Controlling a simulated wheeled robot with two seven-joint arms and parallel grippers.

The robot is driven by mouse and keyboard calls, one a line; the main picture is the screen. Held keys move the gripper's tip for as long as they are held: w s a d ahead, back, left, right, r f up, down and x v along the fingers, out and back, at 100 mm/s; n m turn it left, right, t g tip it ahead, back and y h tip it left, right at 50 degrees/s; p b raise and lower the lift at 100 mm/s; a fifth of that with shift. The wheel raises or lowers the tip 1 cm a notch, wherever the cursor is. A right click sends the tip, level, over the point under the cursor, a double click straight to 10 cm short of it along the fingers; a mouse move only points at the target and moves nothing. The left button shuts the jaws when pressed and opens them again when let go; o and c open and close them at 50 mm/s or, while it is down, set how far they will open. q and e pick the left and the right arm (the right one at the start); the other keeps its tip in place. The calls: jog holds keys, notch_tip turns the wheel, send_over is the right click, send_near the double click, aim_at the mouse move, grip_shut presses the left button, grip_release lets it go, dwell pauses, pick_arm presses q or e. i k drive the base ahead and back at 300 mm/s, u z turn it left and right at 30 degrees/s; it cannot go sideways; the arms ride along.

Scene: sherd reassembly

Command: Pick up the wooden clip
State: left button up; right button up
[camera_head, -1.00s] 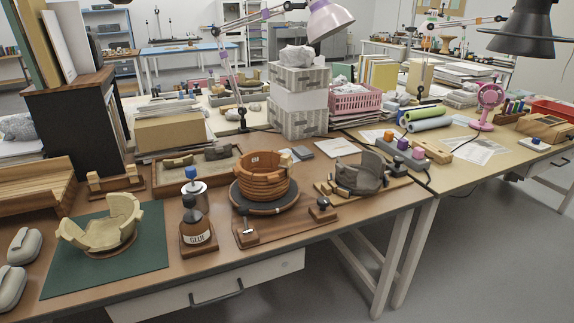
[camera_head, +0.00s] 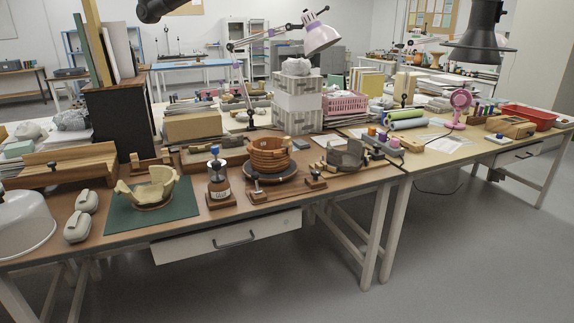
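I cannot single out a wooden clip with certainty. A small pale tan piece (camera_head: 286,141) sits at the right rim of the reddish-brown banded pot (camera_head: 268,158); it is too small to tell whether it is a clip. The pot stands on a dark round turntable (camera_head: 272,174). A cream broken bowl (camera_head: 150,190) sits on a green mat (camera_head: 121,222). A grey broken vessel (camera_head: 345,156) stands to the right of the pot. Neither of my grippers is in view.
A glue bottle (camera_head: 218,186) stands left of the pot. Two grey rounded objects (camera_head: 77,226) and a white dome (camera_head: 22,224) are at the left. A wooden base with small knobs (camera_head: 284,190) lies before the pot. The floor in front is clear.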

aim_at(287, 142)
jog(key=u, duration=0.8)
jog(key=i, duration=1)
jog(key=z, duration=0.6)
